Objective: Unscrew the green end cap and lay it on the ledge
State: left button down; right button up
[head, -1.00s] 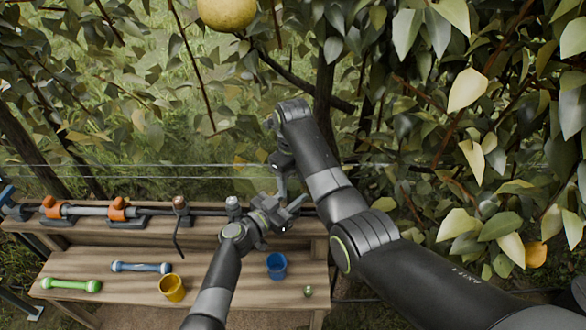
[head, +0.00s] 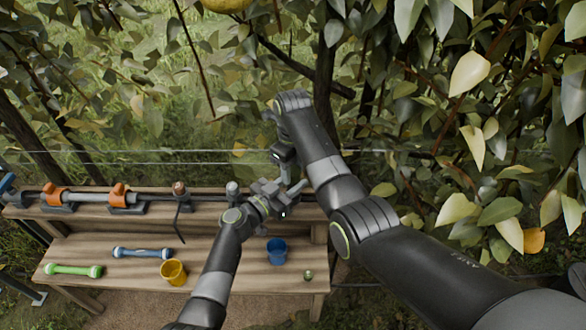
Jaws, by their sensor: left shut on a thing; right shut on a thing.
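A long grey rod (head: 91,197) lies in holders along the upper, rear ledge (head: 150,215) of the wooden bench. My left gripper (head: 290,202) is shut at the right end of this ledge; what it grips is hidden by its own jaws. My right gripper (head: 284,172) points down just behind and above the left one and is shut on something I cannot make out. No green end cap can be made out at the grippers. A small round greenish thing (head: 308,275) lies on the lower shelf at the right; I cannot tell whether it is a cap.
On the lower shelf (head: 215,262) are a green bar (head: 74,270), a blue bar (head: 142,253), a yellow cup (head: 174,272) and a blue cup (head: 276,251). Orange clamps (head: 118,195) stand on the upper ledge. Wires and leafy branches hang behind and to the right.

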jog(key=n, duration=0.4)
jog(key=shift+n, duration=0.4)
jog(key=n, duration=1.4)
jog(key=shift+r, duration=0.1)
jog(key=n, duration=1.5)
jog(key=shift+n, duration=0.3)
jog(key=n, duration=1.2)
jog(key=shift+r+n, duration=0.1)
jog(key=shift+n, duration=0.2)
jog(key=n, duration=0.6)
jog(key=shift+w+d+r, duration=0.1)
jog(key=shift+r, duration=0.05)
jog(key=shift+r, duration=0.95)
